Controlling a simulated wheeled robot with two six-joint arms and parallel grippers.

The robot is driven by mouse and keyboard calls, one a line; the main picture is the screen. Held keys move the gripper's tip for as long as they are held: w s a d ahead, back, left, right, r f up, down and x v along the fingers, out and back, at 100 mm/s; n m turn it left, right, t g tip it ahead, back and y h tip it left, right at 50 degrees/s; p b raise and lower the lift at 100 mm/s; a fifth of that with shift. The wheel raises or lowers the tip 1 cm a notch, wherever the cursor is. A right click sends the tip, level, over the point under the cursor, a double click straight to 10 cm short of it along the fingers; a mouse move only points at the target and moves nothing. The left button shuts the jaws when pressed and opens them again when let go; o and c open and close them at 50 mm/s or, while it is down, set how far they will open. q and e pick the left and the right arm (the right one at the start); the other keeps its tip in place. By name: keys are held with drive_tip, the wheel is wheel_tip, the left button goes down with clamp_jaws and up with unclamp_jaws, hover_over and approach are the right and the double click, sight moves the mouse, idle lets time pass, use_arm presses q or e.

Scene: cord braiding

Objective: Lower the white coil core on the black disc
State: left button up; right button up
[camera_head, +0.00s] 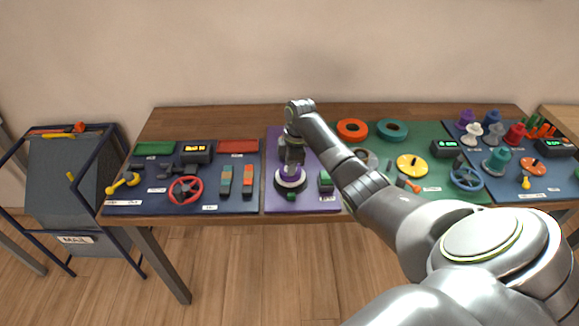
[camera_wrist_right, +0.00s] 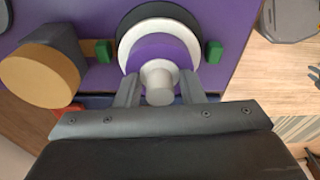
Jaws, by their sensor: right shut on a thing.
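The white coil core (camera_wrist_right: 159,72) has a pale round stem, a purple band and a wide white flange. My right gripper (camera_wrist_right: 160,92) is shut on its stem, one finger on each side. In the head view my right gripper (camera_head: 291,156) points down over the purple mat with the core (camera_head: 290,183) below it. The black disc (camera_wrist_right: 160,12) shows as a dark rim behind the white flange, which hides most of it. The core is over the disc; I cannot tell whether they touch. My left gripper is out of view.
Green blocks (camera_wrist_right: 104,51) (camera_wrist_right: 214,52) stand on either side of the disc on the purple mat (camera_head: 276,146). A tan-faced dark cylinder (camera_wrist_right: 40,76) stands at left in the wrist view. Several coloured spools stand on the blue mat at right, including a white one (camera_head: 473,135).

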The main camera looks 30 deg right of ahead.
idle(0.4)
drive_tip(key=shift+r+p, duration=0.1)
drive_tip(key=shift+p, duration=0.35)
idle(0.3)
drive_tip(key=shift+f, duration=0.65)
drive_tip(key=shift+f+b, duration=0.15)
drive_tip(key=shift+b, duration=0.15)
drive_tip(key=shift+f, duration=0.25)
drive_tip(key=o, duration=1)
